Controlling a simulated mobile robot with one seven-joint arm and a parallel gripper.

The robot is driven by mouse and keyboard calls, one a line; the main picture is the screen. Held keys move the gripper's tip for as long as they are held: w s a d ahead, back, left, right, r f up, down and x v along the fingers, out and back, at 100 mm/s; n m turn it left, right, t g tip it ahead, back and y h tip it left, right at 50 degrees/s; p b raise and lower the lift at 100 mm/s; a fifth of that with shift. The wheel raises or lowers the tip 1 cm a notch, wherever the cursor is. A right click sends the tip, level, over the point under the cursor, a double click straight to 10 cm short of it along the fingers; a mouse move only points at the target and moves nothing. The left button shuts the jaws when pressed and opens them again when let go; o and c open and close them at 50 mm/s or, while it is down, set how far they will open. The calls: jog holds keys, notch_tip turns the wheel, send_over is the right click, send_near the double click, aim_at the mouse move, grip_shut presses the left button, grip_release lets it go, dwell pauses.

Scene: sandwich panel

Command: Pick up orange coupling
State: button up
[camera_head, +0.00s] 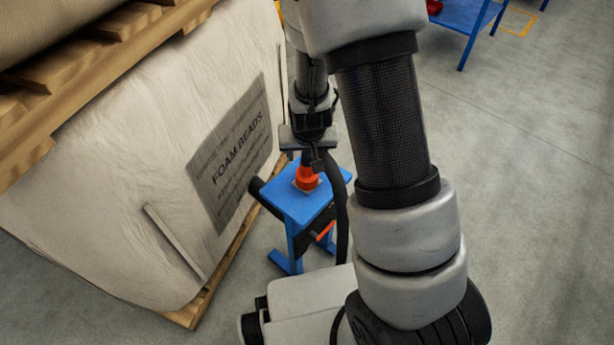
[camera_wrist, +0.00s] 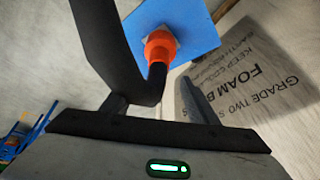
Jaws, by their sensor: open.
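The orange coupling (camera_head: 307,179) stands upright on the small blue stand (camera_head: 287,199). In the wrist view the coupling (camera_wrist: 159,46) sits on a pale patch of the blue top (camera_wrist: 195,25). A black hose (camera_head: 341,215) runs from its upper end and loops down beside the stand. In the wrist view the hose (camera_wrist: 112,45) bends close to the camera and covers part of the left finger. My gripper (camera_head: 308,146) is above the coupling, open, with its fingers (camera_wrist: 155,95) on either side of the hose end. Any finger contact cannot be told.
A large white sack marked FOAM BEADS (camera_head: 140,190) on a wooden pallet (camera_head: 205,300) stands close on the left. Another pallet (camera_head: 85,60) is stacked on it. A blue table (camera_head: 465,15) is at the back right. The floor on the right is clear.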

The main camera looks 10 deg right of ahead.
aim_at(307, 163)
jog(key=x, duration=0.2)
jog(key=shift+w+f, duration=0.15)
jog(key=shift+f, duration=0.2)
jog(key=x, duration=0.1)
jog(key=b+x, duration=0.1)
jog(key=x, duration=0.1)
jog(key=b+x, duration=0.1)
jog(key=shift+s+d+f, duration=0.15)
jog(key=shift+s+f, duration=0.1)
jog(key=shift+w+f, duration=0.25)
jog(key=shift+f, duration=0.05)
jog(key=c, duration=1.3)
